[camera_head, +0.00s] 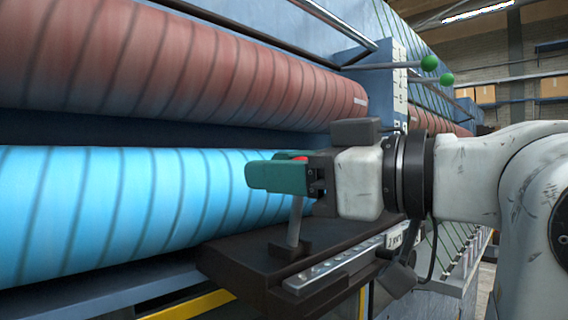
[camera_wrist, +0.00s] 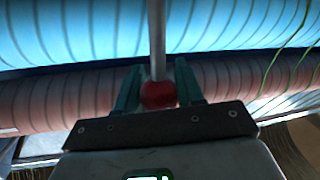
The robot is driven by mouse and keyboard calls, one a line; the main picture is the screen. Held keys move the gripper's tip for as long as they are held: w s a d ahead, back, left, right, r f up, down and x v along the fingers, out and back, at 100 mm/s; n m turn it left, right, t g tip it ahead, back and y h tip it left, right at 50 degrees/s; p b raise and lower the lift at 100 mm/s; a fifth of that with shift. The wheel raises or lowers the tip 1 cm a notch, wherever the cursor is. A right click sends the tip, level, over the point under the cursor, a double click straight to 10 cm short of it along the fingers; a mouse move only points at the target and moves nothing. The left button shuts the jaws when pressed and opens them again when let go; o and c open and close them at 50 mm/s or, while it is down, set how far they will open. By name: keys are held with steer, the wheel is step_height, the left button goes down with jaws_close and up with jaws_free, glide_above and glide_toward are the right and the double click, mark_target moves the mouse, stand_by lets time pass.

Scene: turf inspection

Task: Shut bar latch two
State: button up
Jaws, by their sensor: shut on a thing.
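A grey lever (camera_head: 296,222) with a red knob (camera_wrist: 158,95) rises from a dark block on the machine's front ledge, leaning slightly. I take it for the bar latch, but I can read no number on it. My gripper (camera_head: 274,173), with teal fingers, is shut on the red knob at the lever's top. In the head view the fingers hide most of the knob. In the wrist view the knob sits between both fingers and the rod (camera_wrist: 157,38) runs away from it.
A blue-lit striped roller (camera_head: 120,205) lies behind my gripper, with a reddish striped roller (camera_head: 180,65) above. Two green-knobbed bars (camera_head: 429,63) stick out at the upper right. A dark ledge (camera_head: 240,275) and a metal rail (camera_head: 330,270) lie below my gripper.

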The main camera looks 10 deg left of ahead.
jaws_close()
steer(key=shift+d+f+b, duration=0.1)
steer(key=shift+b, duration=0.2)
